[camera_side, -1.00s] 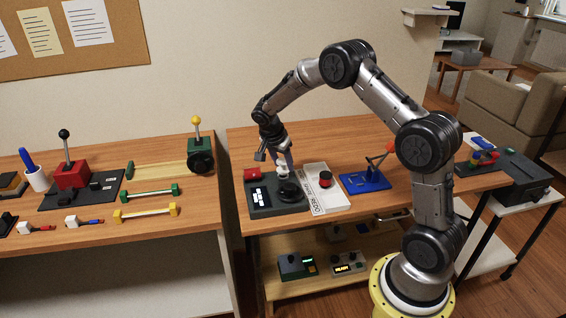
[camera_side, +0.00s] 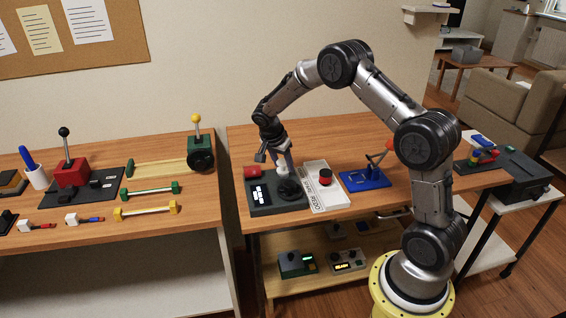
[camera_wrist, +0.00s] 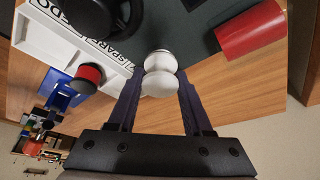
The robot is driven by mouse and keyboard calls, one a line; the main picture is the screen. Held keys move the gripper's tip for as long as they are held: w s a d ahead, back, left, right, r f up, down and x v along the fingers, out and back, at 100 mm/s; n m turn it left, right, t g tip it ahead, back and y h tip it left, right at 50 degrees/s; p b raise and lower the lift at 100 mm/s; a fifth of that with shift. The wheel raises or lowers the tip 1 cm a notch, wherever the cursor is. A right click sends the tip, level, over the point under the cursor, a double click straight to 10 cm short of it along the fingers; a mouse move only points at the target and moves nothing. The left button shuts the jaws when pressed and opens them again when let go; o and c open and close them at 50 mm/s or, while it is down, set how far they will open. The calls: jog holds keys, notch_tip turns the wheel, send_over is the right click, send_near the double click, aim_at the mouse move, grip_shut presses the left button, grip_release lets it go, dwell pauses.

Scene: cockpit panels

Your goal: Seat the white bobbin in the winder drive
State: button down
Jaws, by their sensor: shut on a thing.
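The white bobbin (camera_wrist: 160,82) is between the two fingers of my gripper (camera_wrist: 160,76), which is shut on it. In the side view, the bobbin (camera_side: 284,166) is just behind the winder drive (camera_side: 289,188), a round black piece on the dark winder base (camera_side: 263,207). In the wrist view, the drive (camera_wrist: 88,14) is at the top left, apart from the bobbin. The bobbin's lower end and its height over the base are hard to tell.
A white tray (camera_side: 318,172) holding a red-and-black spool (camera_side: 325,178) stands right of the winder. A blue stand (camera_side: 366,180) is farther right. Bare tabletop shows behind the winder.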

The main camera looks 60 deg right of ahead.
jog(key=shift+f, duration=0.2)
dwell(0.3)
jog(key=shift+c, duration=1.2)
grip_release()
jog(key=shift+o, duration=0.3)
jog(key=shift+o, duration=0.9)
jog(key=shift+r, duration=3.5)
